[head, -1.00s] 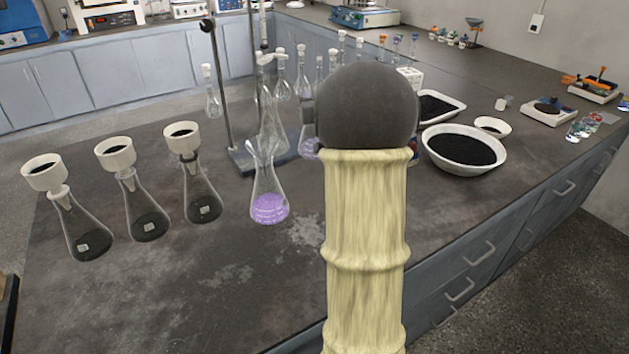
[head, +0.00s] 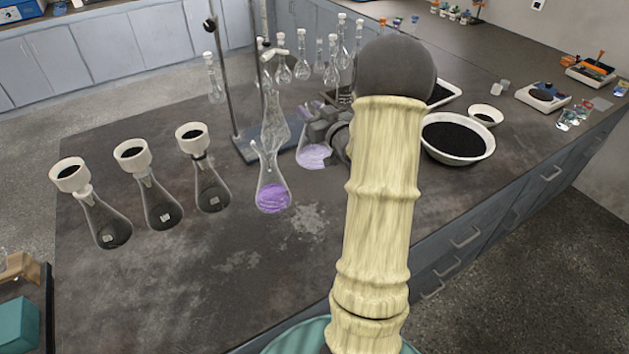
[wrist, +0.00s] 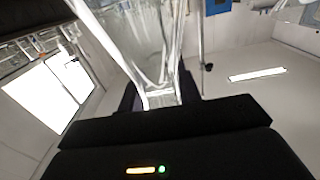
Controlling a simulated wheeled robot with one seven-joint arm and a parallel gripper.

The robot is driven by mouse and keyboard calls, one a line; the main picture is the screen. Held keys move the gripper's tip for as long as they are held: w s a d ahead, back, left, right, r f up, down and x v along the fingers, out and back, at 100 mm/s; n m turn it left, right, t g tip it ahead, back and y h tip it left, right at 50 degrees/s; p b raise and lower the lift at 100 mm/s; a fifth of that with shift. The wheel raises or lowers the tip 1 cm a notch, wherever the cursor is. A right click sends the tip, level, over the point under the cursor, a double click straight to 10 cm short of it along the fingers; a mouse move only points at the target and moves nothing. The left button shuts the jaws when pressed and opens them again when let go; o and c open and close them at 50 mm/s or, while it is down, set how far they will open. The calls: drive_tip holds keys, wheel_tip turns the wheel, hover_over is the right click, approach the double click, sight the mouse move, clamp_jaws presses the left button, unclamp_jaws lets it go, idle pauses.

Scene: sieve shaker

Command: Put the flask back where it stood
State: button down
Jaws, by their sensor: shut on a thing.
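My gripper (head: 321,122) is shut on a glass flask (head: 313,156) with pale purple liquid, right of the retort stand in the head view. The flask is about upright, its upper part partly hidden by the gripper. I cannot tell whether its base touches the bench. In the wrist view clear glass (wrist: 145,45) rises between the dark fingers of my gripper (wrist: 160,97). A second flask (head: 272,194) with deeper purple liquid stands on the bench, nearer and to the left.
A retort stand (head: 222,85) with glassware stands behind the second flask. Several flasks with white funnels (head: 163,212) stand at left. A white bowl of black grains (head: 428,150) is right of my arm. The front bench (head: 200,290) is clear.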

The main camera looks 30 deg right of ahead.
drive_tip(key=shift+f, duration=3.1)
drive_tip(key=shift+d, duration=0.15)
drive_tip(key=shift+f, duration=2.05)
drive_tip(key=c, duration=1)
unclamp_jaws()
drive_tip(key=shift+o, duration=0.2)
drive_tip(key=shift+a, duration=0.2)
drive_tip(key=shift+r, duration=0.2)
